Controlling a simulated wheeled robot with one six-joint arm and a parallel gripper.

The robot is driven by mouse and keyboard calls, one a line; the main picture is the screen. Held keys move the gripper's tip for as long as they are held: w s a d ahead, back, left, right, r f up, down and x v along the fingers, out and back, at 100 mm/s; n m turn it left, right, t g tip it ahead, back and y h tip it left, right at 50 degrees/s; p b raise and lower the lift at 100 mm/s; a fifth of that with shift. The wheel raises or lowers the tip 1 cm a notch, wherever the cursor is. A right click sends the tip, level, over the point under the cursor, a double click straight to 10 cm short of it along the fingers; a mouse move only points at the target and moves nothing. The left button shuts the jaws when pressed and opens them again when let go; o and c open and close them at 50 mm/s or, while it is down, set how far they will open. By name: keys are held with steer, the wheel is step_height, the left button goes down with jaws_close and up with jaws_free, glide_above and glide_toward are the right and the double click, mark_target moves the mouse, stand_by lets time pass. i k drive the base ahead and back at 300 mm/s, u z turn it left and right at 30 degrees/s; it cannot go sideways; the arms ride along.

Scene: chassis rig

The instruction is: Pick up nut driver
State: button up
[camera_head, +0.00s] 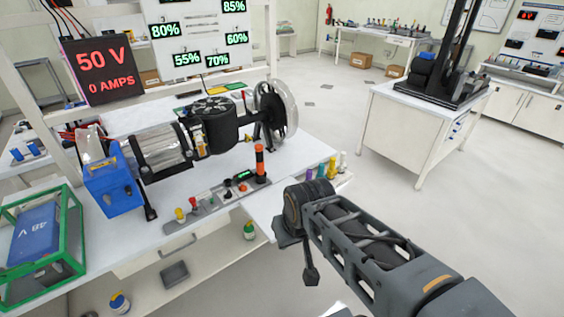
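Several small upright coloured handles stand at the right end of the white workbench: a purple one (309,174), a green one (321,171), and yellow ones (343,161). They are too small for me to tell which, if any, is the nut driver. My dark grey arm reaches in from the lower right. The end of my arm, with my gripper (305,255), hangs in front of the bench's right corner, below and left of these handles. The fingers are not clear, and I see nothing held there.
The workbench (290,158) carries a motor rig (165,147), a blue box (112,187) and a control strip with an orange-black upright post (260,163). A green-framed battery crate (80,235) stands at left. Floor right of the bench is open up to a white cabinet (405,135).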

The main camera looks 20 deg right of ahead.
mark_target(258, 148)
steer(key=z, duration=0.4)
steer(key=i, duration=0.65)
steer(key=u, duration=1.7)
